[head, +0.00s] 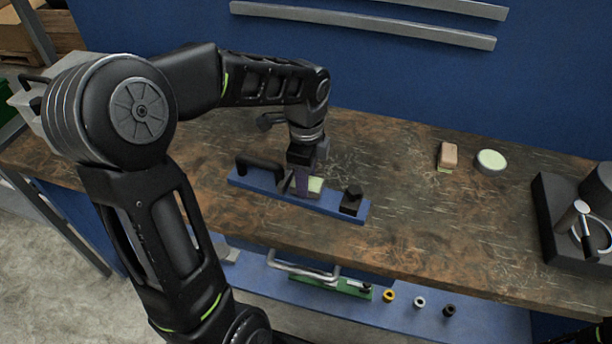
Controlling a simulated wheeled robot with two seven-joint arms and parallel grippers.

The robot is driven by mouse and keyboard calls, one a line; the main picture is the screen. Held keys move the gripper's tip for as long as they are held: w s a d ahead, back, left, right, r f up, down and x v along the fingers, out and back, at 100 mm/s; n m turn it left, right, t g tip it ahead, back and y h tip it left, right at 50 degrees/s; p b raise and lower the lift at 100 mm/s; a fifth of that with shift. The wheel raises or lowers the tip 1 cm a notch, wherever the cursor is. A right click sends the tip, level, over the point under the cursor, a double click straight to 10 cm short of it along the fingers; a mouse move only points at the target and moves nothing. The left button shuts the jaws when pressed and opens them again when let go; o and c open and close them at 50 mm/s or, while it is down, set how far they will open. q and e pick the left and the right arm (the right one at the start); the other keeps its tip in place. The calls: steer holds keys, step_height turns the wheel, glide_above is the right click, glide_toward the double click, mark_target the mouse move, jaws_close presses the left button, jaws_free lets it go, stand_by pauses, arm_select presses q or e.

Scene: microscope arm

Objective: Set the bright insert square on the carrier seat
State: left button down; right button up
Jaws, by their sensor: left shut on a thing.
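The carrier is a long blue plate (335,209) lying on the brown workbench, with a black arched handle at its left end and a black block with a knob (351,200) at its right end. The bright insert (315,184) is a small pale green piece at the middle of the plate, over a grey seat area. My left gripper (301,188) points down there and is shut on the insert. Its fingers hide the insert's left side and much of the seat. I cannot tell whether the insert touches the seat or lies square. My right gripper is out of view.
A tan block (448,154) and a round pale green disc (491,162) sit at the back right. A dark microscope-like device (575,225) stands at the right edge. A lower blue shelf (480,318) holds a green tray and several small rings. The bench right of the carrier is clear.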

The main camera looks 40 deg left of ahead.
arm_select(q)
steer(key=shift+f+b, duration=0.45)
steer(key=shift+f, duration=0.15)
stand_by(0.4)
steer(key=c, duration=0.7)
jaws_free()
steer(key=shift+c, duration=0.2)
steer(key=shift+r, duration=3.95)
